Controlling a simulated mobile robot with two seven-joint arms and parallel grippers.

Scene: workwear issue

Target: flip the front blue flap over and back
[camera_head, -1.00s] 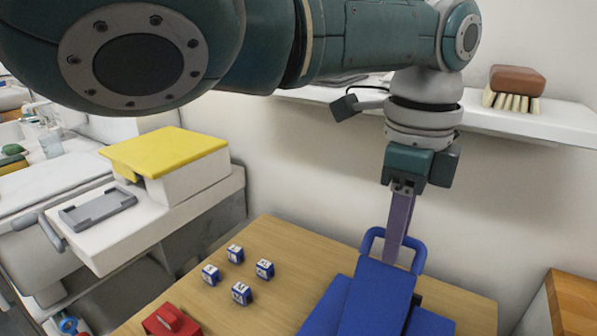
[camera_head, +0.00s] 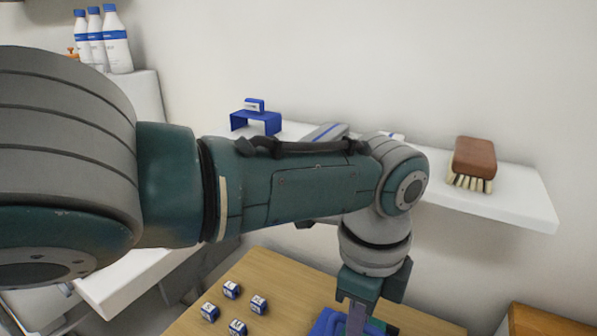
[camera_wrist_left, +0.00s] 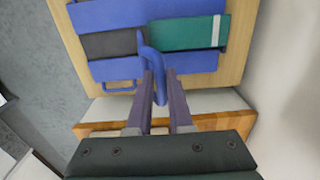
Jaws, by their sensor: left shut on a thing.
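My left gripper (camera_head: 356,325) reaches down at the bottom of the head view. In the left wrist view its two fingers (camera_wrist_left: 158,78) are closed around a blue loop handle (camera_wrist_left: 154,66). Only a small part of the blue flap piece (camera_head: 323,325) shows at the head view's lower edge. In the left wrist view, blue panels (camera_wrist_left: 150,12) lie on the wooden table with a dark grey piece (camera_wrist_left: 112,43) and a teal piece (camera_wrist_left: 188,33) between them. A second blue handle (camera_wrist_left: 120,89) sticks out at left. How far the held flap is turned cannot be told.
Several small blue-and-white blocks (camera_head: 231,290) stand on the table (camera_head: 283,272) left of the gripper. A white shelf (camera_head: 510,200) behind holds a brush (camera_head: 474,162) and a blue stand (camera_head: 258,122). A wooden surface (camera_head: 548,322) is at lower right.

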